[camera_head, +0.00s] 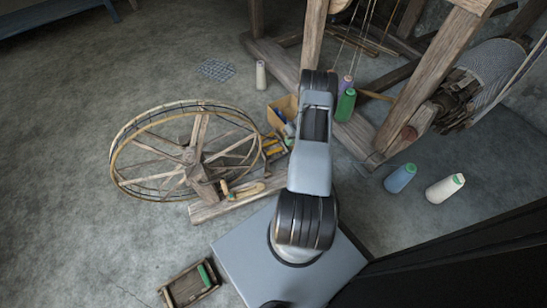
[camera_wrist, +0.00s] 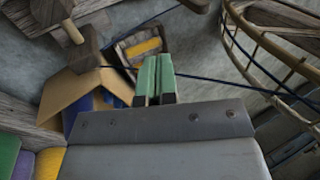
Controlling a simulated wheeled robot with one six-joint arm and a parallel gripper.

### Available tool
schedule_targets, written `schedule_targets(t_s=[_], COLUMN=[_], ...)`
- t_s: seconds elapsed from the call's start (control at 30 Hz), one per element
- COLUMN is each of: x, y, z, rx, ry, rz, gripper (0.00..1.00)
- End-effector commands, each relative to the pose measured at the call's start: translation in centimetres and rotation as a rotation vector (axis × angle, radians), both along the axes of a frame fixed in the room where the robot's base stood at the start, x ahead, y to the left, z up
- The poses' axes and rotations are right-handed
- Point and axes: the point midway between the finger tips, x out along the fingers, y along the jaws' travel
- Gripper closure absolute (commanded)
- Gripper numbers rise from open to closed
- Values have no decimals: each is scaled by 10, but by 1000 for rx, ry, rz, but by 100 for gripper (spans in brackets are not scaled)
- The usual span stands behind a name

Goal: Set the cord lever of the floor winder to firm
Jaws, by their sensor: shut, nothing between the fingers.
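The floor winder (camera_head: 187,157) stands left of my arm in the head view, with a large spoked wheel on a wooden base. Part of its wheel rim (camera_wrist: 262,42) shows at the right of the wrist view. A dark cord (camera_wrist: 215,82) runs from the wheel side and passes behind my fingers. My gripper (camera_wrist: 154,80) is shut and empty, its green finger pads together. Just beyond the fingertips is a small wooden frame with a yellow bobbin (camera_wrist: 143,47). I cannot surely pick out the cord lever or its setting. My gripper is hidden in the head view.
A cardboard box (camera_wrist: 62,92) with blue contents is left of my fingers. The wooden loom (camera_head: 312,35) stands behind my arm. A small tray (camera_head: 172,299) lies at front left. Floor left of the wheel is clear.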

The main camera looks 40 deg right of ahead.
Motion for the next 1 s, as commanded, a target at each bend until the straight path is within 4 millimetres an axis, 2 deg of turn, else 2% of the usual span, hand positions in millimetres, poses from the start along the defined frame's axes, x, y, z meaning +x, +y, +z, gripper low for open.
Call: schedule_targets(t_s=[0.2, 0.33, 0.47, 0.87, 1.0], x=[0, 1, 2, 9, 14], y=[1, 4, 11, 39, 57], z=[0, -8, -25, -94, -91], rx=[0, 1, 3, 1, 1], ry=[1, 2, 3, 2, 1], rz=[0, 0, 0, 0, 3], gripper=[100, 100, 100, 100, 100])
